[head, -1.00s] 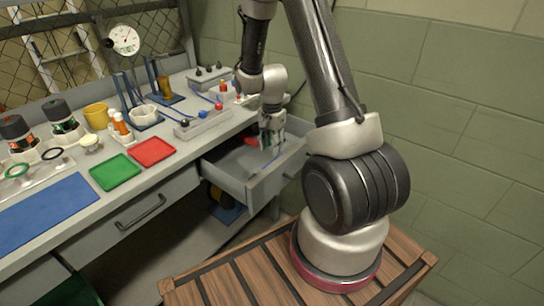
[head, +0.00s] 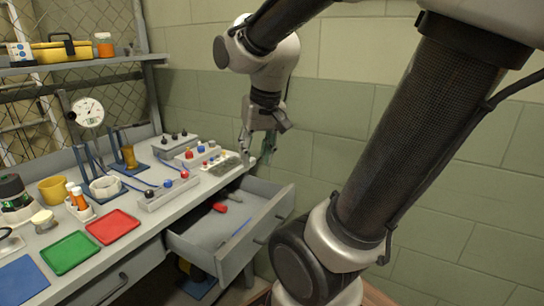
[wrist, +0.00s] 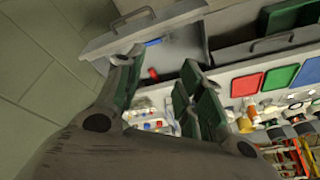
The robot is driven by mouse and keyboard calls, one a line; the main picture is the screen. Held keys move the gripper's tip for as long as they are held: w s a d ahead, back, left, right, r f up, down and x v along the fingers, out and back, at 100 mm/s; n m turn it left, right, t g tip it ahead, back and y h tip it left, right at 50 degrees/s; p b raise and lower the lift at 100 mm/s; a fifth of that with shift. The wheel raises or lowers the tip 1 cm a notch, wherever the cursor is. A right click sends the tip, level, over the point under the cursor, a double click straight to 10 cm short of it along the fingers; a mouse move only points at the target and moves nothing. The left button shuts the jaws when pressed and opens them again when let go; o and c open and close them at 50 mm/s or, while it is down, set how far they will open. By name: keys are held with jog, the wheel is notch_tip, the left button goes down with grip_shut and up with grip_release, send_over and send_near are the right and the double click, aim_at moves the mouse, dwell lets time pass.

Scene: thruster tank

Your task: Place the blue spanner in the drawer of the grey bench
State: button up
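The blue spanner (head: 236,231) lies in the open drawer (head: 222,268) of the grey bench (head: 82,287), near the drawer's front. In the wrist view the blue spanner (wrist: 154,42) shows as a small blue strip inside the drawer (wrist: 112,36). My gripper (head: 257,158) is raised above the drawer, apart from the spanner, close to the bench's right end. In the wrist view my gripper (wrist: 160,62) has its fingers spread with nothing between them.
A red-handled tool (head: 221,207) also lies in the drawer. Red (head: 112,227) and green (head: 67,253) trays, a yellow cup (head: 54,190) and switch boxes (head: 168,191) stand on the bench top. A green wall is at the right.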

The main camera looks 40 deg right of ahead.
jog(key=s+r+n+t, duration=0.1)
jog(key=s+r+n, duration=0.1)
jog(key=s, duration=0.5)
jog(key=shift+s+a+n, duration=0.15)
jog(key=shift+a+n, duration=0.25)
jog(key=shift+n, duration=0.4)
